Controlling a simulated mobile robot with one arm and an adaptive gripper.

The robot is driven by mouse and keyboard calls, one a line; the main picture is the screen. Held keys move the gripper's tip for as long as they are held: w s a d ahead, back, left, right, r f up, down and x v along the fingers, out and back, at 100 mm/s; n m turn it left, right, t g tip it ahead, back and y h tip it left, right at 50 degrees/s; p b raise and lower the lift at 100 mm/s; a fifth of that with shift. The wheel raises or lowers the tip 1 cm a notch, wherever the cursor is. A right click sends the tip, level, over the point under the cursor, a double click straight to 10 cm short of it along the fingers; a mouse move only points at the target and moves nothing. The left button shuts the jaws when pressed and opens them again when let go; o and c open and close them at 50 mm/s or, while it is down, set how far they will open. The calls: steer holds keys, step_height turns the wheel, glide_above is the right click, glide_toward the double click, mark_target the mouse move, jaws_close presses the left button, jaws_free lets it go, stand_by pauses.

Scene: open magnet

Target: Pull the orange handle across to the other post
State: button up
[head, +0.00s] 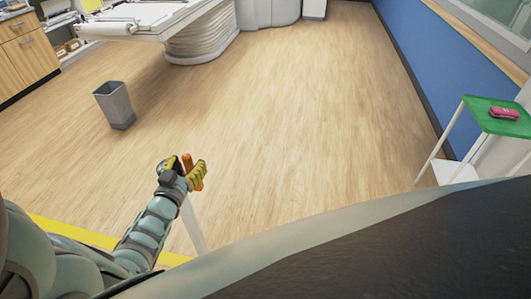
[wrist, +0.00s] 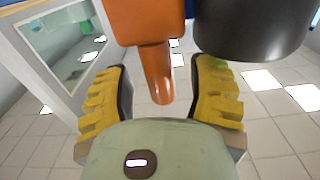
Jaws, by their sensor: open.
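The orange handle (wrist: 158,70) hangs from the top of the wrist view, with its narrow lower end between my gripper's yellow-padded fingers. My gripper (wrist: 160,85) is open, one finger on each side of the handle, with visible gaps. In the head view my gripper (head: 187,170) is at lower left, and parts of the orange handle (head: 197,184) show between and beside the fingers. A pale post (head: 193,226) stands below it. A dark cylinder (wrist: 250,28) is beside the handle in the wrist view; I cannot tell whether it is a post. A second post is not clearly visible.
A grey bin (head: 115,105) stands on the wooden floor at left. A patient table (head: 140,20) is at the back. A green-topped stand (head: 490,113) with a pink object (head: 504,113) is at right. The floor in the middle is clear.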

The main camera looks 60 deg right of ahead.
steer(key=shift+w+d, duration=0.1)
steer(key=shift+d, duration=0.35)
jaws_close()
stand_by(0.4)
